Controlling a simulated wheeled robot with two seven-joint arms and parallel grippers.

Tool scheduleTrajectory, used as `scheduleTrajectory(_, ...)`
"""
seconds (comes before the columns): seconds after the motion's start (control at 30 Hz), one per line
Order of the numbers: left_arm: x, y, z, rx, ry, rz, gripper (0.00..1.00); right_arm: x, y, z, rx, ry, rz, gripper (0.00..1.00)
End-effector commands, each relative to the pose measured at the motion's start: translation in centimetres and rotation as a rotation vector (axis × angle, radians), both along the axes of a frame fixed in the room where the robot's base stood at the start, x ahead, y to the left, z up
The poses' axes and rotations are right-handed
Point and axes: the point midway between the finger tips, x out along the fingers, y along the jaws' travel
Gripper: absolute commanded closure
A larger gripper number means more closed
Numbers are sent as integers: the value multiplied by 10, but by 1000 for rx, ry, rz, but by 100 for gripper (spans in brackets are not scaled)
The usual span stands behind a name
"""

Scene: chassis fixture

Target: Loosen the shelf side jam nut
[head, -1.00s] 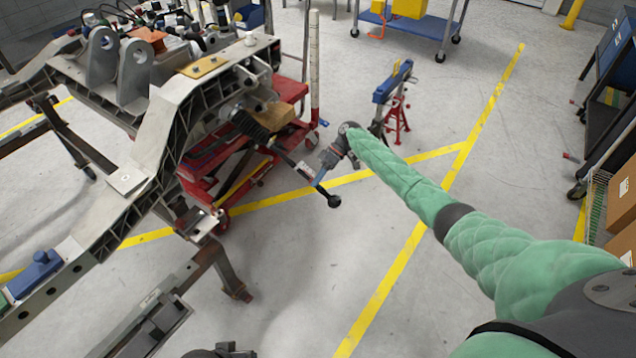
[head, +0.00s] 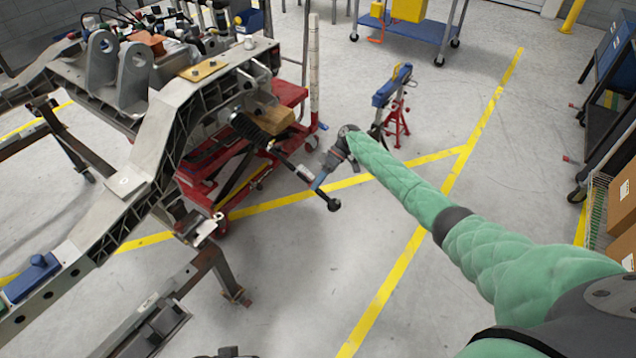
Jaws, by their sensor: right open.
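A tie rod runs down and right from a black ribbed boot (head: 250,129) on the chassis (head: 150,150) to a dark ball end (head: 333,204). A pale sleeve (head: 304,173) shows on the rod. The jam nut is too small to make out against the rod. My right gripper (head: 318,183) is open at the rod's outer part, between the sleeve and the ball end. Its fingers overlap the rod in the picture; I cannot tell whether they touch it. My left gripper is not in view.
A red lift cart (head: 215,170) stands under the chassis. A blue-topped stand (head: 392,86) and a red jack stand (head: 397,122) are behind my right gripper. Shelving with boxes (head: 622,205) is at the right. The floor between is clear.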

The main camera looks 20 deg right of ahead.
Motion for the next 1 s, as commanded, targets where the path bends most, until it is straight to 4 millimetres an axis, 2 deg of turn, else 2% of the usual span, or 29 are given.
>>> scheduleTrajectory(0.17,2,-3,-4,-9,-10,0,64,5,-11,8,-1,-2,-1,55)
scheduleTrajectory(0.4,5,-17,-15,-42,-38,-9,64,18,-38,30,0,-2,-2,55)
scheduleTrajectory(0.6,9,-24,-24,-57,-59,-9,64,25,-52,44,0,-1,-1,55)
scheduleTrajectory(0.73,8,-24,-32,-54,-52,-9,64,26,-56,47,0,1,-1,55)
scheduleTrajectory(1.0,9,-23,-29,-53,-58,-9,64,26,-56,48,0,1,-1,55)
